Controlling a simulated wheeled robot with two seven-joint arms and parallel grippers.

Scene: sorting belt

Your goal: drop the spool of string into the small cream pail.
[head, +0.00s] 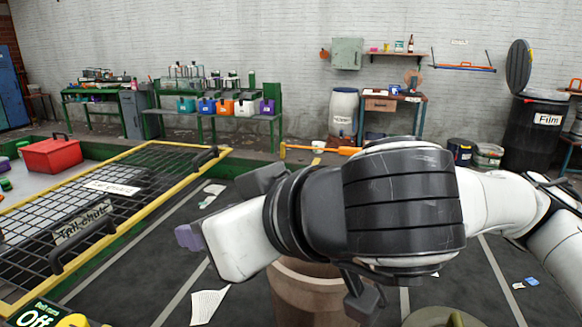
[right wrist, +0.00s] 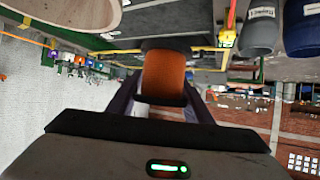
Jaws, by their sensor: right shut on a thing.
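The spool of string (right wrist: 163,75), with an orange winding and dark end flanges, is held between the two dark purple fingers of my right gripper (right wrist: 160,100) in the right wrist view. In the head view only a purplish tip of the right gripper (head: 188,237) shows past the white hand; the spool is hidden there. A small cream-white pail (head: 245,107) stands in the row on the green bench at the back, between an orange and a purple pail. My right gripper is well apart from it. My left gripper is not in view.
A large tan bin (head: 300,300) stands under my right arm, partly hidden; a tan rim (right wrist: 70,30) shows in the right wrist view. A yellow-edged mesh cage (head: 110,200) with a red crate (head: 52,154) beyond it is at left. Paper scraps (head: 207,304) lie on the dark floor.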

